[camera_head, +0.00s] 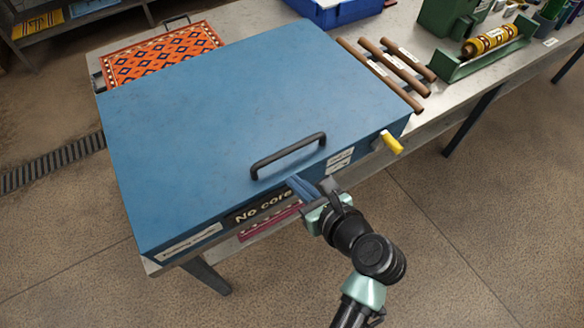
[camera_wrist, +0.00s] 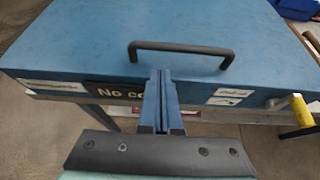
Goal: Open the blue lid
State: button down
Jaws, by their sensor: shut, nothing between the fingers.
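The blue lid (camera_head: 215,110) lies closed and flat over a wide box on the table. A black bar handle (camera_head: 288,155) stands on its top near the front edge. In the wrist view the blue lid (camera_wrist: 95,45) fills the upper part, with the black handle (camera_wrist: 180,47) above the fingertips. My gripper (camera_head: 297,184) is at the lid's front side, just below the handle, beside the "No core" label. In the wrist view my gripper (camera_wrist: 158,75) is shut with its fingers together and empty. Whether the fingertips touch the lid's front face, I cannot tell.
A yellow knob (camera_head: 391,142) sticks out of the box's right front. Brown rolls (camera_head: 400,62) lie right of the lid, near a green stand (camera_head: 482,55). A patterned orange rug (camera_head: 160,57) lies behind left. The floor in front is clear.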

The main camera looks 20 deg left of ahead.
aim_at(279, 174)
jog(key=x, duration=0.8)
jog(key=shift+w+a+f, duration=0.2)
jog(key=shift+a+f, duration=0.05)
jog(key=shift+r, duration=0.1)
